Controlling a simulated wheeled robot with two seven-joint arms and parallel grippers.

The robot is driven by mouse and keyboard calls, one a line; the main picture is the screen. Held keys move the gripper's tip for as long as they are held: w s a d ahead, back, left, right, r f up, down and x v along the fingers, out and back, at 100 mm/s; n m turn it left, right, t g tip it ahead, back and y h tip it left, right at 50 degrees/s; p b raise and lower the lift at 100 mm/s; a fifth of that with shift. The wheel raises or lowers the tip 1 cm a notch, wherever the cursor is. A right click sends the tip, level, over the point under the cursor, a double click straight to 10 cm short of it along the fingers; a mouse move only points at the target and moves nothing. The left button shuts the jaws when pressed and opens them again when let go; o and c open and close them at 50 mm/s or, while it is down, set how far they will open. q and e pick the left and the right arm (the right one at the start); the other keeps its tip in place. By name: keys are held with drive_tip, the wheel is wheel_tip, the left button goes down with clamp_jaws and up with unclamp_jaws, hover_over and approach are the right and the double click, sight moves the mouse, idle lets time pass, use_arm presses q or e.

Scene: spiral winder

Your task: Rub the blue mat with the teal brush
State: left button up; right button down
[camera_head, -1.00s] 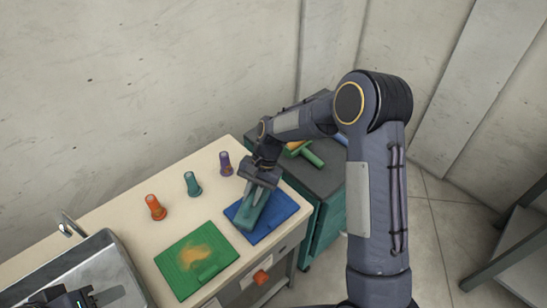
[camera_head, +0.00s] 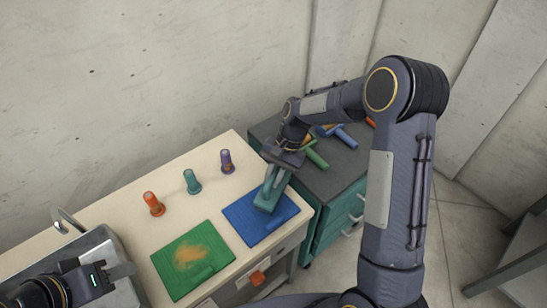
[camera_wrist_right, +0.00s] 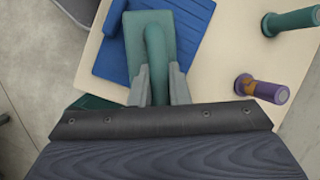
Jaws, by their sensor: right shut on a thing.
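The teal brush (camera_head: 266,199) is over the right part of the blue mat (camera_head: 241,216). It looks to be resting on the mat, though contact is hard to confirm. My right gripper (camera_head: 276,178) is shut on the brush's handle from above. In the right wrist view the handle (camera_wrist_right: 155,58) sits between the fingers (camera_wrist_right: 157,88), with the brush's flat teal plate covering part of the blue mat (camera_wrist_right: 115,64). My left gripper (camera_head: 112,275) is at the lower left over the sink, away from the mat; its fingers are not clear.
A green mat (camera_head: 210,244) with an orange-yellow stain lies left of the blue mat. Orange (camera_head: 153,204), teal (camera_head: 192,182) and purple (camera_head: 226,162) bottle-like pieces stand behind. A dark-topped cabinet (camera_head: 335,168) on the right holds green and blue tools. The sink (camera_head: 92,246) is left.

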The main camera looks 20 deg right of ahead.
drive_tip(key=shift+s+a+r, duration=0.15)
drive_tip(key=shift+a+r, duration=0.1)
drive_tip(key=shift+r, duration=0.5)
drive_tip(key=shift+r+p, duration=0.35)
drive_tip(key=shift+p, duration=0.15)
drive_tip(key=shift+d+r+p, duration=0.1)
drive_tip(key=shift+r+p, duration=0.45)
drive_tip(key=shift+r, duration=0.15)
drive_tip(key=shift+r+p, duration=0.9)
drive_tip(key=shift+r, duration=0.4)
use_arm(q)
drive_tip(key=r, duration=0.2)
drive_tip(key=a+r, duration=0.1)
drive_tip(key=r, duration=0.1)
drive_tip(key=shift+w+a+r, duration=0.1)
drive_tip(key=shift+w+r, duration=0.05)
drive_tip(key=shift+r, duration=0.05)
use_arm(e)
drive_tip(key=shift+f, duration=0.1)
